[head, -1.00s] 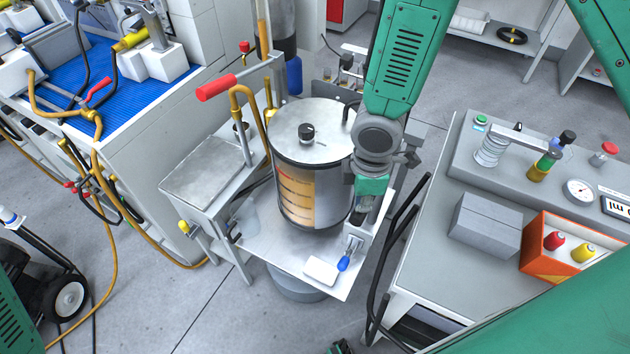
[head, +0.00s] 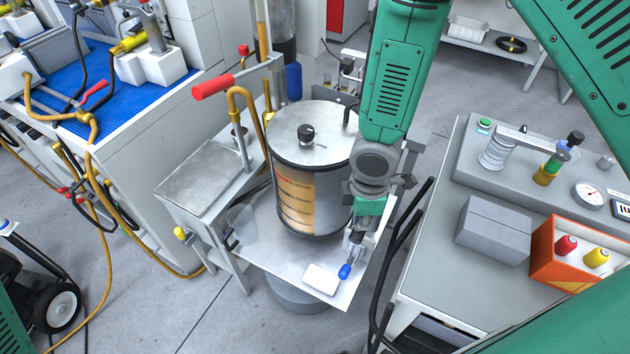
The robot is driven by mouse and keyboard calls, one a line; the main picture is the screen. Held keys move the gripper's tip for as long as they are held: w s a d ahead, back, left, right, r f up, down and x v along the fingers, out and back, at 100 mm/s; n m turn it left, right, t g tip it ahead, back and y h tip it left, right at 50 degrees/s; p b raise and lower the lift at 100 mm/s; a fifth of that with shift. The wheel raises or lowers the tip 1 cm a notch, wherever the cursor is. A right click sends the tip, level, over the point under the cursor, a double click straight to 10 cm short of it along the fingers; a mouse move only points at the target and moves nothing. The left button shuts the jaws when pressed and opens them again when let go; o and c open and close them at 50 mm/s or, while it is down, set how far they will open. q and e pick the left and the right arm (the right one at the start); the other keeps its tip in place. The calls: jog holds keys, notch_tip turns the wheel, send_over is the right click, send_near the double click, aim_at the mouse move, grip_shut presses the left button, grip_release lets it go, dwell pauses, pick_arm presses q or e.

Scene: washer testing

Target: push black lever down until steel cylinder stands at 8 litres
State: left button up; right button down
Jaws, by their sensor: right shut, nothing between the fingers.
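The steel cylinder (head: 320,150) stands upright on a pale metal platform (head: 272,259), with a flat lid and a black knob. Its front has an amber window (head: 296,201) with dark scale marks; the figures are too small to read. My right gripper (head: 356,241) is shut and points down just right of the cylinder, above the platform's right side, close behind a blue-tipped handle (head: 345,271). I cannot tell whether it touches anything. I cannot pick out the black lever with certainty; my right gripper and wrist cover part of that area. My left gripper is not in view.
A red-handled lever (head: 213,87) stands left of the cylinder beside a metal-topped stand (head: 205,176). Black curved bars (head: 402,240) rise right of the platform. A grey bench (head: 437,262) on the right carries a grey box (head: 494,228) and an orange box (head: 540,262).

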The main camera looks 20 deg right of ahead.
notch_tip(320, 180, up, 12)
jog(key=p, duration=1.1)
jog(key=shift+r, duration=0.15)
dwell(0.3)
